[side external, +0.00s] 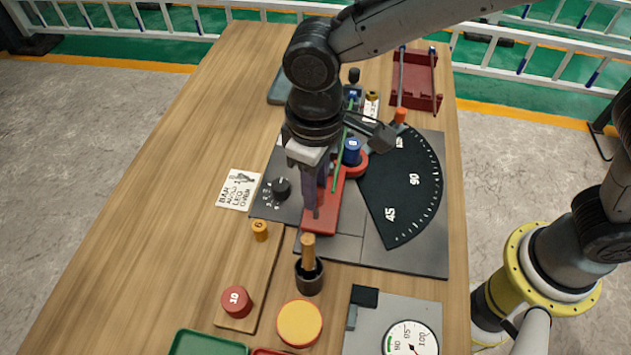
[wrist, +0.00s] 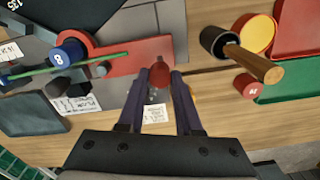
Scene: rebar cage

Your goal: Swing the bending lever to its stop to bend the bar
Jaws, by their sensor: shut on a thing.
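The red bending lever (side external: 323,219) lies on the dark bender plate, its arm running from the pivot toward the front. In the wrist view the lever (wrist: 125,55) ends in a round red handle (wrist: 158,68) between my fingertips. My gripper (side external: 315,208) is shut on this handle and points down; the side external view mostly hides the grip. A blue roller (side external: 352,150) marked 8 sits at the lever's pivot end. The green bar (wrist: 75,67) passes beside the roller and looks straight. The black angle dial (side external: 405,190) shows 45 and 90 to the lever's right.
A black cup with a wooden-handled tool (side external: 308,262) stands just in front of the lever. A red piece marked 10 (side external: 236,300), a yellow disc (side external: 300,323) and a gauge (side external: 410,340) are nearer the front. A red rack (side external: 417,85) stands at the back right.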

